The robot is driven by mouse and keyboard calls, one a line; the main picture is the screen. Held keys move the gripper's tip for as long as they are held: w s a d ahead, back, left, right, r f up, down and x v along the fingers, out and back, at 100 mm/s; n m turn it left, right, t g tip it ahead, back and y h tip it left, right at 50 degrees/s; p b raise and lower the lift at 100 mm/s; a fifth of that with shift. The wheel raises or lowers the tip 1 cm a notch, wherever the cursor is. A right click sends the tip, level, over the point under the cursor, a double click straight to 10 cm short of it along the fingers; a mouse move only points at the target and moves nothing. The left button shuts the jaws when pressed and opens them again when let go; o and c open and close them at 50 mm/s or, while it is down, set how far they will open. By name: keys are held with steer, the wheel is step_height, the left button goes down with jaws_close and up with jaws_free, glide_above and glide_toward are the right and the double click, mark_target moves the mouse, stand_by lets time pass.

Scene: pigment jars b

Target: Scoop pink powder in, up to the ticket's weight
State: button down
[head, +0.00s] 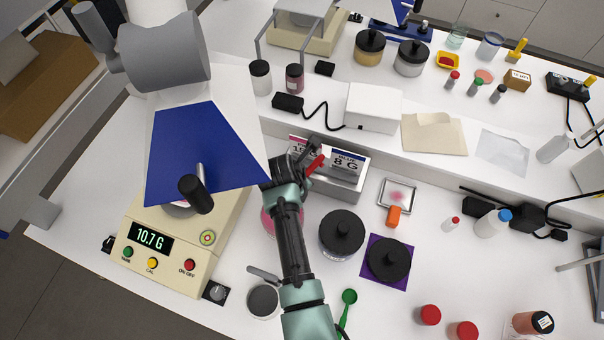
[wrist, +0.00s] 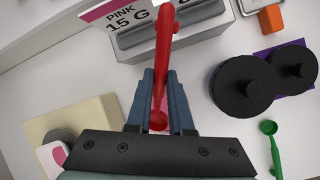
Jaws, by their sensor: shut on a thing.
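My gripper (head: 303,166) is shut on a red scoop (wrist: 163,55), above the bench by the ticket holder. One end of the scoop sits low between the fingers (wrist: 160,85); whether it carries powder I cannot tell. The pink ticket (wrist: 120,14) reads "PINK 15 G" in the wrist view. The beige scale (head: 160,265) reads 10.7 G in the head view. A blue panel hides most of its pan; pink shows on it in the wrist view (wrist: 58,154). An open pink jar (head: 268,222) stands beside my arm, which partly covers it.
The blue ticket (head: 346,160) reads 8 G on the grey holder (head: 338,185). Two black-lidded jars (head: 341,235) (head: 388,260) stand right of my arm, one on a purple mat. A green scoop (head: 347,300) lies in front. A small tray (head: 398,194) holds pink traces.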

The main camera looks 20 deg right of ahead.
steer(key=shift+s+a+f+t+h+b, duration=0.1)
steer(key=shift+a+f+t+h+b, duration=0.1)
steer(key=shift+a+f+h+b, duration=0.3)
steer(key=shift+s+a+f+t+h+b, duration=0.1)
steer(key=shift+a+f+t+h+b, duration=0.15)
steer(key=shift+f+h+b, duration=0.35)
step_height(320, 180, down, 6)
steer(key=a+b, duration=0.2)
steer(key=b, duration=0.1)
steer(key=shift+s, duration=0.25)
steer(key=shift+r, duration=0.1)
steer(key=shift+w+d+r+p, duration=0.1)
steer(key=shift+d+r+p, duration=0.1)
steer(key=shift+r+p, duration=1.45)
steer(key=shift+d+r+p, duration=0.2)
steer(key=shift+r+p, duration=1.3)
steer(key=shift+p, duration=0.15)
steer(key=shift+w+d+r+g+y, duration=0.25)
steer(key=shift+d+r+y, duration=0.2)
steer(key=shift+d+y, duration=0.15)
steer(key=shift+w+d+r+g+y, duration=0.1)
steer(key=shift+d+r+g+y, duration=0.1)
steer(key=shift+d+r+y, duration=0.3)
steer(key=shift+d+y, duration=0.15)
steer(key=shift+y, duration=0.25)
